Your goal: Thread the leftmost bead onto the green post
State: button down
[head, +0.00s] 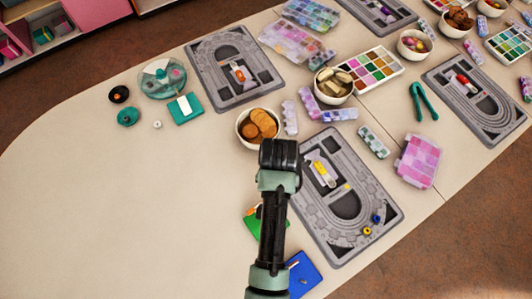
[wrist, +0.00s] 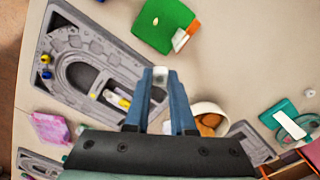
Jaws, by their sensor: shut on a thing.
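My gripper (wrist: 160,76) is shut on a small pale bead (wrist: 160,73), held between its fingertips in the wrist view. In the head view my gripper (head: 279,155) hangs over the table beside the near bead board, and its fingertips and the bead are hidden. A green flat piece (wrist: 158,30) with a cream spot and an orange and white part lies apart from the gripper; my arm partly covers it in the head view (head: 250,224). I cannot make out a green post for certain. Blue (head: 376,218) and yellow (head: 367,231) beads sit on the near board.
The grey near bead board (head: 385,210) lies right of my arm. A white bowl of brown pieces (head: 244,131) stands close behind the gripper. A blue flat piece (head: 304,270) lies near the front. A small white bead (head: 157,124) lies left.

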jog(key=s+m+p, duration=0.2)
jog(key=p, duration=0.1)
jog(key=s+r+m+p, duration=0.1)
jog(key=m+p, duration=0.1)
jog(key=p, duration=0.1)
jog(key=s+m+p, duration=0.2)
jog(key=p, duration=0.1)
jog(key=shift+s+a+r+m, duration=0.25)
jog(key=shift+s+a+m, duration=0.05)
jog(key=shift+a, duration=0.05)
notch_tip(320, 180, down, 5)
jog(key=b, duration=0.5)
jog(key=shift+f, duration=0.15)
jog(key=shift+f+b, duration=0.65)
jog(key=shift+f, duration=0.2)
dwell(0.3)
jog(key=shift+f+b, duration=0.55)
jog(key=shift+f, duration=0.25)
jog(key=c, duration=0.7)
grip_release()
